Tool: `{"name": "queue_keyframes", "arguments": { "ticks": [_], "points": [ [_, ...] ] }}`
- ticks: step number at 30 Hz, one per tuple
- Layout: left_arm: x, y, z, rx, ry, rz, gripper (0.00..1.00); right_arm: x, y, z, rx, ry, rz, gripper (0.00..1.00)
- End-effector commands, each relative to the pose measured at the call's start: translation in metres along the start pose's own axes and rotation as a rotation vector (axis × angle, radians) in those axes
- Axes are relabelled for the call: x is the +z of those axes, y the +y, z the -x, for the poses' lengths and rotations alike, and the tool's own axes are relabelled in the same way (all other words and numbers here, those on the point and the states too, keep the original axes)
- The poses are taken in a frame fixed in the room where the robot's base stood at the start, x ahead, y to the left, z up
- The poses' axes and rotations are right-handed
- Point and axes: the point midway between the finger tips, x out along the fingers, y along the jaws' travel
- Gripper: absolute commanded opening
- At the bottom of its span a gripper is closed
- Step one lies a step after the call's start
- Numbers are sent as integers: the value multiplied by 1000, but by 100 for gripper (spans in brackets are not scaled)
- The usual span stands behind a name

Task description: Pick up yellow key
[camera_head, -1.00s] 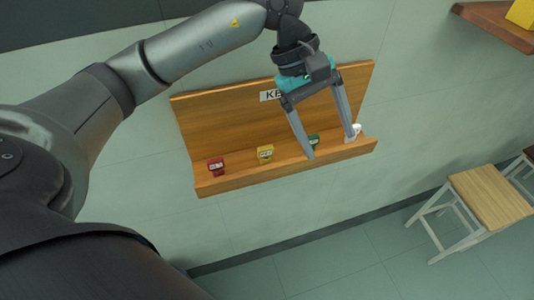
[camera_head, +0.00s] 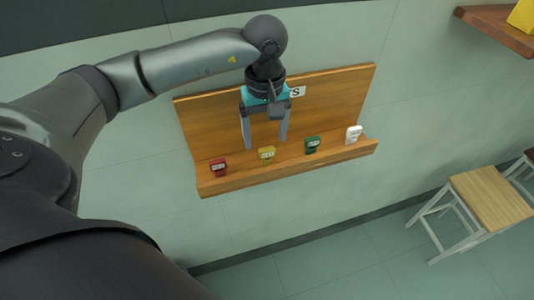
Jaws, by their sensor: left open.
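The yellow key (camera_head: 267,154) sits on the ledge of a wooden wall shelf (camera_head: 225,133), between a red key (camera_head: 218,167) on its left and a green key (camera_head: 312,145) on its right. A white key (camera_head: 354,134) is at the right end. My left gripper (camera_head: 265,145) is open and empty, fingers pointing down, just above the yellow key in the picture. Its exact distance from the key cannot be told. My right gripper is not in view.
A sign (camera_head: 297,92) on the shelf's back board is partly hidden by my gripper. A wooden stool (camera_head: 490,198) stands on the floor at right. Another shelf (camera_head: 497,31) with a yellow object (camera_head: 522,15) is at upper right. The wall below the ledge is clear.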

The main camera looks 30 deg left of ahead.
Motion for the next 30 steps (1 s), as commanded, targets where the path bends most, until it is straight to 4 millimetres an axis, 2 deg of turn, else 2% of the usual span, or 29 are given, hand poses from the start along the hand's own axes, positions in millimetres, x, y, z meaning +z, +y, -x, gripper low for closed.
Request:
{"name": "queue_keyframes", "arguments": {
  "ticks": [5, 12, 21, 30],
  "points": [
    [-1, 1, -15, -2, -4, 2, 82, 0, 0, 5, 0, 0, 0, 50],
    [-2, 4, -49, -2, -3, 0, 82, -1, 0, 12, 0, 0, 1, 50],
    [-3, 4, -54, 1, 0, 0, 82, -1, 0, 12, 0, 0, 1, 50],
    [-3, 4, -54, 1, -1, 0, 50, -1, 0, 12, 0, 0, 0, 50]
  ]
}}
